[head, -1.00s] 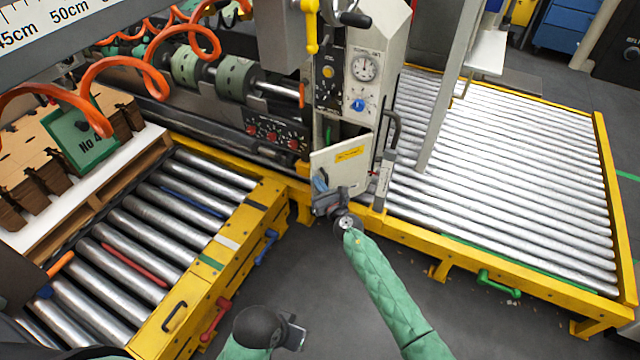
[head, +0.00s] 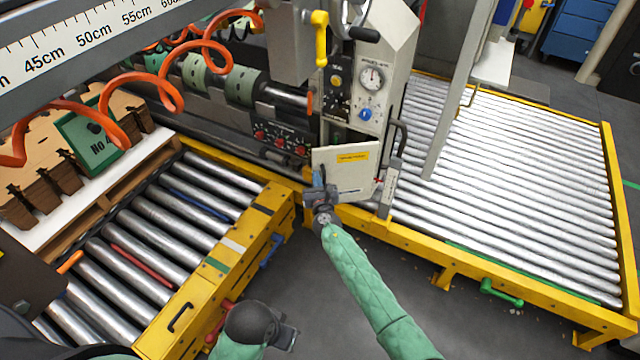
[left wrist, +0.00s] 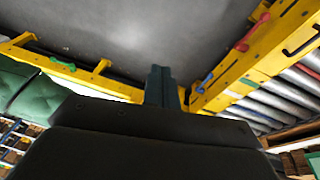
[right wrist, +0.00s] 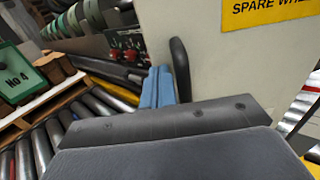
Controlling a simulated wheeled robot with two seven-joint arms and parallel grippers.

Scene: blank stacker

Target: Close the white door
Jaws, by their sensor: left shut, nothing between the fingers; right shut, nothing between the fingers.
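The white door (head: 346,180) with a yellow label hangs low on the front of the grey machine column in the head view. My right gripper (head: 318,180) is shut and empty at the door's left edge. In the right wrist view the door (right wrist: 225,60) fills the upper right. Its black handle (right wrist: 180,68) stands just right of my blue fingertips (right wrist: 158,85); contact is unclear. My left gripper (head: 286,338) is shut and empty, low over the floor; its dark fingers show in the left wrist view (left wrist: 161,88).
A yellow-framed roller conveyor (head: 170,235) lies left, and a wider one (head: 520,190) lies right. An upright grey post (head: 455,110) stands on the right one. Orange coiled hoses (head: 180,60) hang at upper left. Grey floor (head: 440,320) is clear in front.

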